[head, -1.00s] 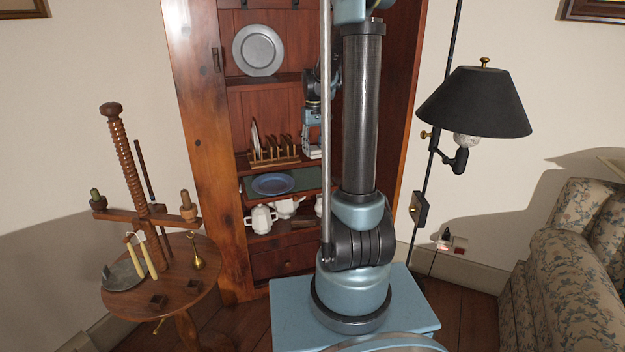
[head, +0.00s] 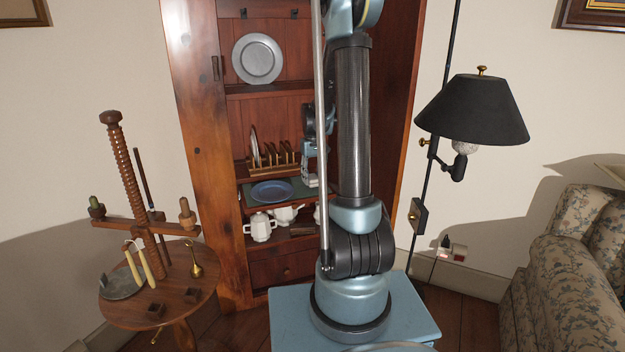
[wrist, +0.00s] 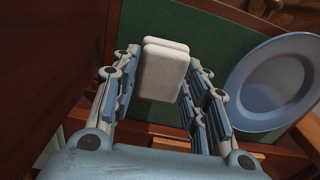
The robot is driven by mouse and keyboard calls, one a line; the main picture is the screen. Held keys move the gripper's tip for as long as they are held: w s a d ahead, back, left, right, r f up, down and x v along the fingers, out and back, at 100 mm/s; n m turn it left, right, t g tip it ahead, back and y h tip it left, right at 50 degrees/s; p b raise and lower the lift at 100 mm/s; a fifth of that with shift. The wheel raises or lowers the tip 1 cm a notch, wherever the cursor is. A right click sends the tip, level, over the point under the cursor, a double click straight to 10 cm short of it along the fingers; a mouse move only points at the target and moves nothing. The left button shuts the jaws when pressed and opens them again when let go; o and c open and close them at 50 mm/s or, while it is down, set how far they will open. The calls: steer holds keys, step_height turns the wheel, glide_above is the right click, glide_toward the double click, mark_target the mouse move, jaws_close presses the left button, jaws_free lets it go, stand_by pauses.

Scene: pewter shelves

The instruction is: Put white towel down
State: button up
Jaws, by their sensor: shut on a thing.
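The white towel (wrist: 164,72) is a small folded block with rounded edges, seen in the wrist view between the two fingers of my gripper (wrist: 161,84). The gripper is shut on it. The towel is over the green surface (wrist: 215,45) of a shelf, left of a blue plate (wrist: 275,80). I cannot tell whether it touches the green surface. In the head view my gripper (head: 310,172) is small, at the right part of the green shelf surface (head: 297,188), with the blue plate (head: 272,191) to its left. My arm hides part of the cabinet there.
The wooden cabinet (head: 205,180) has side walls close to the arm. A toast rack (head: 272,158) stands on the shelf above, and white teapots (head: 261,226) stand below. A floor lamp (head: 473,110) is at right, a round table (head: 185,300) at left.

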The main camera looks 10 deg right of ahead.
steer(key=shift+f, duration=0.4)
steer(key=shift+f, duration=0.2)
steer(key=o, duration=0.9)
steer(key=shift+o, duration=0.2)
steer(key=shift+r, duration=0.15)
